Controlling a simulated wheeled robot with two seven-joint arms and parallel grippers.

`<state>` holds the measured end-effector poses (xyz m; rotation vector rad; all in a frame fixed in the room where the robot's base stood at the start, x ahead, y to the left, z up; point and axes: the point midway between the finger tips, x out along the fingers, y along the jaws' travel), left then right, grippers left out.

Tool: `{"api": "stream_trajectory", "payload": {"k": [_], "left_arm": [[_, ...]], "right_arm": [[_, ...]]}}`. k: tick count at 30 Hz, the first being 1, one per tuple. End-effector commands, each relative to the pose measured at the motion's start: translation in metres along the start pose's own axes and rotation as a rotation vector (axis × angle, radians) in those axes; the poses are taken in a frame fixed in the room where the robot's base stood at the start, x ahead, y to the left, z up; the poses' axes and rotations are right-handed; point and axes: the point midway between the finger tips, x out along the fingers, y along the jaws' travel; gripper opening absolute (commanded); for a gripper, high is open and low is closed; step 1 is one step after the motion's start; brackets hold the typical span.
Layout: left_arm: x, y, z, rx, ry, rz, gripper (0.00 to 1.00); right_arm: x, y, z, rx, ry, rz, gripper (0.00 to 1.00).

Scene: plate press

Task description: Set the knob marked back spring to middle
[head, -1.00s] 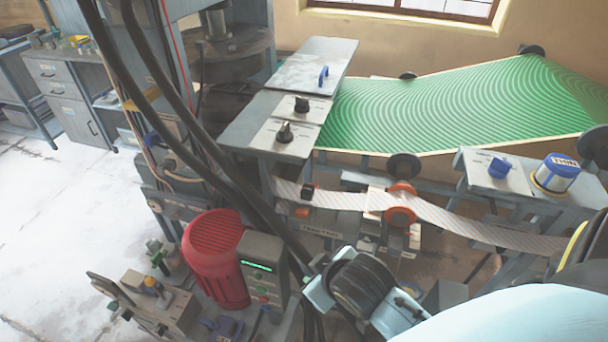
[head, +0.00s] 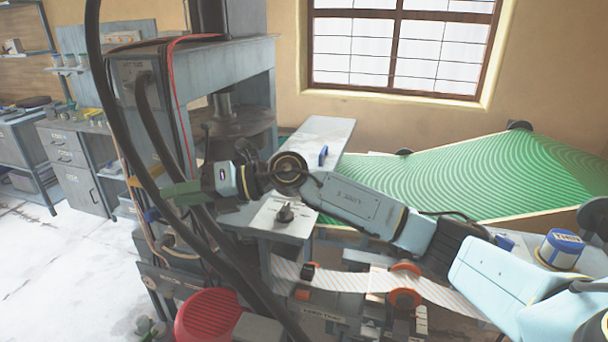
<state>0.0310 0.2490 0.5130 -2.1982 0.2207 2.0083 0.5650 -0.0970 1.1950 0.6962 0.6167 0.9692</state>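A black knob (head: 285,213) stands on a pale plate on the grey bench beside the press, just below my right forearm. The second black knob, seen behind it earlier, is now hidden by my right arm. A blue knob (head: 505,242) shows partly behind my arm at the right. I cannot read the label of any knob, so I cannot tell which is marked back spring. My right gripper (head: 180,192) reaches left past the black knobs, in front of the press, apart from the visible knob. Its finger opening cannot be made out. My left gripper is not in view.
The press frame (head: 258,62) stands close behind my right gripper. Thick black hoses (head: 170,150) hang around the gripper. A green belt (head: 455,180) lies to the right, with a striped paper strip (head: 345,279) below. A red motor (head: 205,318) sits at the bottom.

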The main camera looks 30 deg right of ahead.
Motion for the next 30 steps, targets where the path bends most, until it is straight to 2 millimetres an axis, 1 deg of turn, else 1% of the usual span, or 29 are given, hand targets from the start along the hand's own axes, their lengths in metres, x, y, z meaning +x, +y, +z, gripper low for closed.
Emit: {"api": "stream_trajectory", "payload": {"k": [1,2,3,4,5,6,7,8,9,12,15,18,20,23,30], "left_arm": [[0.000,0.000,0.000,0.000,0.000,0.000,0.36],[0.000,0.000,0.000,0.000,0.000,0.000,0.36],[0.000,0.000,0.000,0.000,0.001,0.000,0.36],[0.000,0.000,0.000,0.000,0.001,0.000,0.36],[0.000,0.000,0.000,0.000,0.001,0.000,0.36],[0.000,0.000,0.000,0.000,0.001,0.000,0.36],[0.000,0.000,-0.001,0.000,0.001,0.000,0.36],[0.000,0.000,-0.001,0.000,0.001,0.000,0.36],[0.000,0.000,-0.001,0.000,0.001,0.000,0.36],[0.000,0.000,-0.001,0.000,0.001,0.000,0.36],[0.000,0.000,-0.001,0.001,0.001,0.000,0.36],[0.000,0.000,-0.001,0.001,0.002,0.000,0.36],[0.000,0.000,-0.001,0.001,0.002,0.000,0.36],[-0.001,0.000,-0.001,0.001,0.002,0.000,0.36],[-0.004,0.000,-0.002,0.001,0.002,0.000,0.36]], "right_arm": [[-0.017,-0.016,0.016,-0.091,0.079,-0.114,0.34],[-0.028,-0.027,0.023,-0.132,0.130,-0.184,0.34],[-0.046,-0.042,0.033,-0.179,0.193,-0.283,0.34],[-0.061,-0.052,0.042,-0.206,0.237,-0.357,0.34],[-0.078,-0.062,0.051,-0.226,0.277,-0.434,0.34],[-0.103,-0.073,0.063,-0.245,0.324,-0.533,0.34],[-0.122,-0.080,0.071,-0.251,0.356,-0.604,0.34],[-0.141,-0.086,0.079,-0.253,0.383,-0.671,0.34],[-0.165,-0.091,0.089,-0.250,0.414,-0.755,0.34],[-0.218,-0.097,0.107,-0.223,0.470,-0.922,0.34],[-0.253,-0.098,0.117,-0.191,0.501,-1.025,0.34],[-0.268,-0.099,0.119,-0.172,0.516,-1.071,0.34],[-0.269,-0.103,0.118,-0.167,0.521,-1.080,0.34],[-0.265,-0.114,0.113,-0.165,0.524,-1.079,0.34],[-0.245,-0.157,0.097,-0.166,0.523,-1.077,0.34]]}}
